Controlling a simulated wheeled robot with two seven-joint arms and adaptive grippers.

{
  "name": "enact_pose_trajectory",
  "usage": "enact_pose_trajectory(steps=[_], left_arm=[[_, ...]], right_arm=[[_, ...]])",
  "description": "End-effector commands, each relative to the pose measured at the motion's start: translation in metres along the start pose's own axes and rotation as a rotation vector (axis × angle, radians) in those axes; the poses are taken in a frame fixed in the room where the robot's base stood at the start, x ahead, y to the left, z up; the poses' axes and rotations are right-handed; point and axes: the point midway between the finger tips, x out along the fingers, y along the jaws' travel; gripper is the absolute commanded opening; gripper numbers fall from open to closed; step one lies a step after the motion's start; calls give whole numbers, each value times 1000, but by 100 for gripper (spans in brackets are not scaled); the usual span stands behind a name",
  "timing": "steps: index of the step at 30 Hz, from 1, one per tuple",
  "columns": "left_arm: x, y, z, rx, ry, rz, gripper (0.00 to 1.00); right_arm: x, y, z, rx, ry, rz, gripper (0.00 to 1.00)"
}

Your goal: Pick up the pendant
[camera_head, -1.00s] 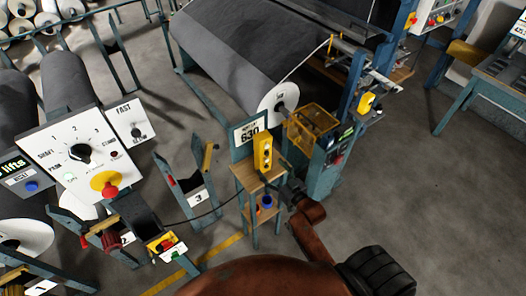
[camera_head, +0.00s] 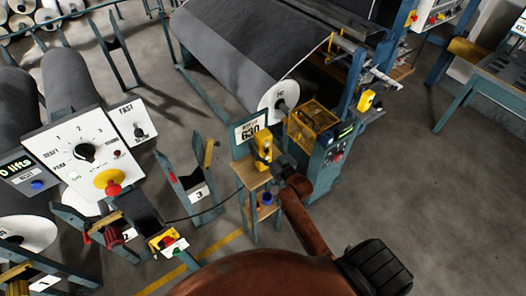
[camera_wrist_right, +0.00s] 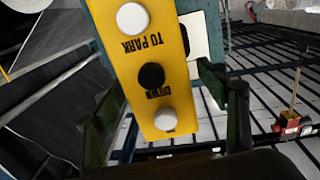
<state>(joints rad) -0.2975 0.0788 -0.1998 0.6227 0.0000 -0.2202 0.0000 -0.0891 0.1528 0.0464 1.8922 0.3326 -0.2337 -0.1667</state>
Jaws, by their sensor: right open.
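The pendant (camera_head: 262,147) is a yellow box with a column of round buttons. In the head view it stands upright by the small wooden-topped stand, in front of the 630 sign. In the right wrist view the pendant (camera_wrist_right: 174,72) is large and close, with white and black buttons and the words TO PARK and DOWN. My right gripper (camera_head: 281,164) is at the pendant's right side. In the wrist view its open fingers (camera_wrist_right: 160,110) lie on either side of the pendant's lower part; I cannot tell whether they touch it. My left gripper is out of view.
The stand (camera_head: 250,175) has a lower shelf with a blue item (camera_head: 267,198). A yellow cage box (camera_head: 313,122) on a teal cabinet (camera_head: 327,165) is close on the right. A big grey roll (camera_head: 245,50) lies behind. Open floor is at right.

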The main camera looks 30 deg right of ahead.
Motion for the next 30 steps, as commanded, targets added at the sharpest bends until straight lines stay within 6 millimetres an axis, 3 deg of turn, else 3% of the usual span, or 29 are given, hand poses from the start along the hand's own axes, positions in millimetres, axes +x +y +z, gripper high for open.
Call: enact_pose_trajectory(steps=[5,30], left_arm=[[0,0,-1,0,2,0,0],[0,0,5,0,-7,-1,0]], right_arm=[[0,0,0,0,0,0,61],[-1,0,0,0,-1,0,3]])
